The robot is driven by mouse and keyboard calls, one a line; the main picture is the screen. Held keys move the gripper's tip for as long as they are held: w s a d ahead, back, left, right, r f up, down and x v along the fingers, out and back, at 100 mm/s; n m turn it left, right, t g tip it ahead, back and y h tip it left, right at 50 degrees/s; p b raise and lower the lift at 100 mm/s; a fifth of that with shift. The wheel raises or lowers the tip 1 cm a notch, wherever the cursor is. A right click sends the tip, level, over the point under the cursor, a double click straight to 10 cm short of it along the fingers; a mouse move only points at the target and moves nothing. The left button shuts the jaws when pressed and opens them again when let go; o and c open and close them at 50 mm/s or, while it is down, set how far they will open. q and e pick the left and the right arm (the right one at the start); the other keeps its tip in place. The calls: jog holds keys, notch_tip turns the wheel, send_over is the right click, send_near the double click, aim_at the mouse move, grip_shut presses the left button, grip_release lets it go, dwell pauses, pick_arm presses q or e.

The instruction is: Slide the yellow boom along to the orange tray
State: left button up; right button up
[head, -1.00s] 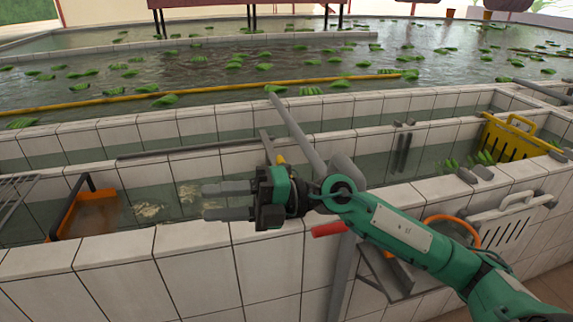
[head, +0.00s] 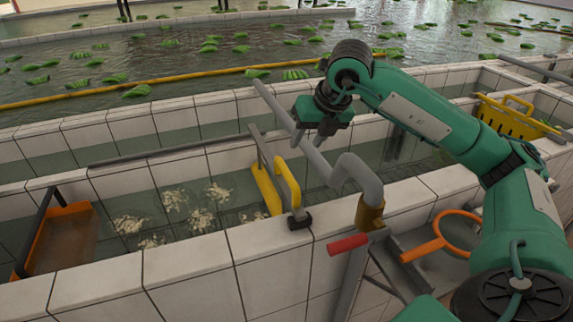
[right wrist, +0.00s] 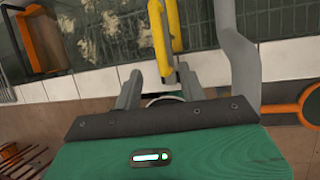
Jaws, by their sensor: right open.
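The yellow boom (head: 265,189) stands across the tiled channel, with a raised yellow handle (head: 289,180) at its near end by the front wall. Pale stem clumps (head: 172,200) float between tray and boom. My right gripper (head: 309,142) is open and empty, pointing down, apart from the handle. My left gripper is out of view.
A bent grey pipe (head: 330,172) with a red handle (head: 347,244) crosses the channel just right of the boom. An orange ring (head: 459,233) is outside the front wall. A yellow crate (head: 510,117) stands at right. Water left of the boom is free except for the clumps.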

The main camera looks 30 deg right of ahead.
aim_at(288, 171)
jog(key=p+x, duration=0.1)
jog(key=x, duration=1)
jog(key=shift+w+a+f+p, duration=0.1)
jog(key=shift+w+f+p, duration=0.05)
jog(key=shift+p, duration=0.2)
jog(key=shift+w+f, duration=0.15)
jog(key=shift+f, duration=0.2)
jog(key=shift+w+f, duration=0.1)
jog(key=shift+f, duration=0.1)
grip_shut()
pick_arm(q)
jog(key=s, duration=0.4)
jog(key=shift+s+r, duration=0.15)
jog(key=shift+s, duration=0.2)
